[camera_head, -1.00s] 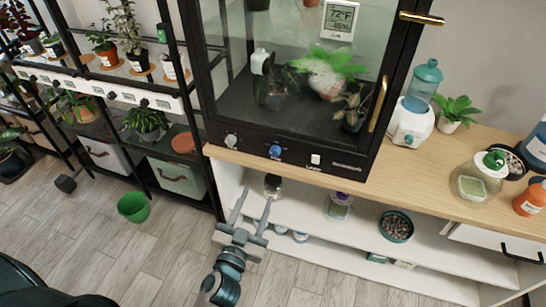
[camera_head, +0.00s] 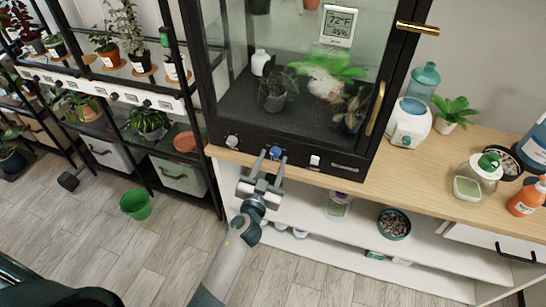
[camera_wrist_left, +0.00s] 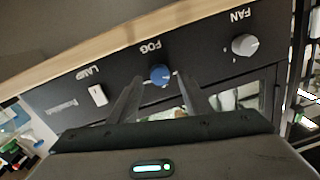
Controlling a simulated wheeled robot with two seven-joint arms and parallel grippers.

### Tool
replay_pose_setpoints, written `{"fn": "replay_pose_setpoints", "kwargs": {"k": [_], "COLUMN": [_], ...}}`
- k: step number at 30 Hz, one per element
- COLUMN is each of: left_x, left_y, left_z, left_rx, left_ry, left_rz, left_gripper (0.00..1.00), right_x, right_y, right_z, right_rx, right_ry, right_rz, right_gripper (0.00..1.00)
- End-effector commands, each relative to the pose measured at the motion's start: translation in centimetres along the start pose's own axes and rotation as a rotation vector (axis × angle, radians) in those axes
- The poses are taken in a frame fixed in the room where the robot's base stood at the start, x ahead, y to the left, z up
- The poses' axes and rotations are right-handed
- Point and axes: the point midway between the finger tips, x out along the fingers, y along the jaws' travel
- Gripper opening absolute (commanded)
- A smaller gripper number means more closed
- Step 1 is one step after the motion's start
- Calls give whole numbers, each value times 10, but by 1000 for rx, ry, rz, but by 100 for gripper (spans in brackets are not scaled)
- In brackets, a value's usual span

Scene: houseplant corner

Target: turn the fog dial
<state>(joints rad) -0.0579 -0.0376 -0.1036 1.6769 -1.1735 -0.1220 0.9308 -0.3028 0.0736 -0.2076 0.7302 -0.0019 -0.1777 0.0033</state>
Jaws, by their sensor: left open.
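The fog dial is a blue knob (camera_head: 276,152) on the black front panel of the glass plant cabinet (camera_head: 290,166). In the left wrist view the blue fog dial (camera_wrist_left: 160,74) sits under the label FOG, which appears upside down. My left gripper (camera_head: 269,160) is open, its two fingers pointing up at the panel with the fingertips close to the dial. In the wrist view the left gripper (camera_wrist_left: 157,85) has its fingers to either side of and just short of the dial; I cannot tell if they touch it. My right gripper is not in view.
A grey fan knob (camera_head: 232,141) and a white lamp switch (camera_head: 314,160) flank the dial. The wooden counter edge (camera_head: 345,184) runs just below the panel. A white dispenser (camera_head: 409,122) stands to the right. A green bucket (camera_head: 136,205) is on the floor at left.

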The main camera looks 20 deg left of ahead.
Motion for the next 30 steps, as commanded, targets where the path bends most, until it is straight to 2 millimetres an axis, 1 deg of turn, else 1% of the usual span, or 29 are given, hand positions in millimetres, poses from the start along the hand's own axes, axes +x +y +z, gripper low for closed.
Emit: {"fn": "replay_pose_setpoints", "kwargs": {"k": [1,6,15,16,17,18,20,21,30], "left_x": [5,14,15,15,15,15,15,15,15], "left_y": [0,0,0,0,0,0,0,0,0], "left_z": [-1,0,0,0,0,0,0,0,0], "left_rx": [0,0,0,0,0,0,0,0,17], "left_ry": [0,0,0,0,0,0,0,0,1], "left_rz": [0,0,0,0,0,0,0,0,0], "left_gripper": [44,44,44,40,32,23,8,3,3], "right_x": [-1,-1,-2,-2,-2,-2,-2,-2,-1], "right_y": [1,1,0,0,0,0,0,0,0], "right_z": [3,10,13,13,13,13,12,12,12], "right_rx": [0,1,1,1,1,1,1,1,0], "right_ry": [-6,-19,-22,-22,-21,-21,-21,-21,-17], "right_rz": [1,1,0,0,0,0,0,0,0], "right_gripper": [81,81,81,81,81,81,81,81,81]}}
